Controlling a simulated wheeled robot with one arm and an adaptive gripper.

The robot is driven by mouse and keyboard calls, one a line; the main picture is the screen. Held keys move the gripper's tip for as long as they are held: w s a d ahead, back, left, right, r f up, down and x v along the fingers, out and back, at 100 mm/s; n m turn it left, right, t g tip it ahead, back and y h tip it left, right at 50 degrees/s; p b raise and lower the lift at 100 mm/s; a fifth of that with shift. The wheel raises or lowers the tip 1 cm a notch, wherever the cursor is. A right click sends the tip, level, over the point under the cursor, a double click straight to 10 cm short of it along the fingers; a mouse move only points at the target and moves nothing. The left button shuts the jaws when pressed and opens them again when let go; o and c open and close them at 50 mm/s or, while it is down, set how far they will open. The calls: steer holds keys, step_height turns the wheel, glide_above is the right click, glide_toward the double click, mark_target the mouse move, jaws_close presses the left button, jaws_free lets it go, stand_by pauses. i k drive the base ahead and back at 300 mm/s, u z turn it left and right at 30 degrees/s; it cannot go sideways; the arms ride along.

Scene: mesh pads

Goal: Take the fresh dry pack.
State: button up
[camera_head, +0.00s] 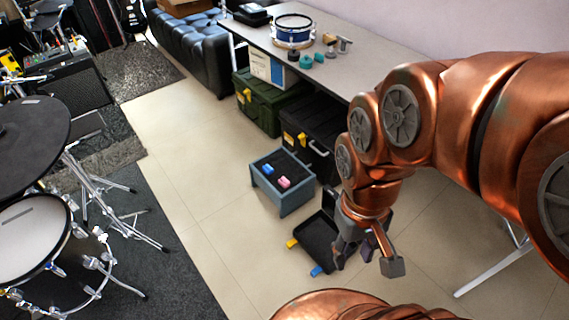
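No label reading "fresh dry pack" can be made out. A small blue piece (268,170) and a small pink piece (284,182) lie on the dark top of a blue-grey box (283,203) on the floor; either could be a pack, but I cannot tell. My gripper (368,262) points down, right of that box and over the right side of a black tray (313,243). Its fingers are spread apart. A dark purplish shape shows between or behind them, and I cannot tell whether it is touched. My gripper hides the tray's right part.
A yellow piece (292,243) and a blue piece (316,270) sit at the tray's edges. A long table (375,58) with a drum (293,31) stands behind. Green (258,100) and black (318,125) cases are under it. Drums stand at left; the middle floor is clear.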

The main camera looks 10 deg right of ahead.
mark_target(268, 170)
steer(key=k, duration=0.6)
steer(key=u, duration=0.85)
steer(key=i, duration=0.65)
steer(key=u, duration=0.95)
steer(key=i, duration=0.75)
steer(key=z, duration=0.45)
steer(key=i, duration=0.8)
steer(key=z, duration=0.6)
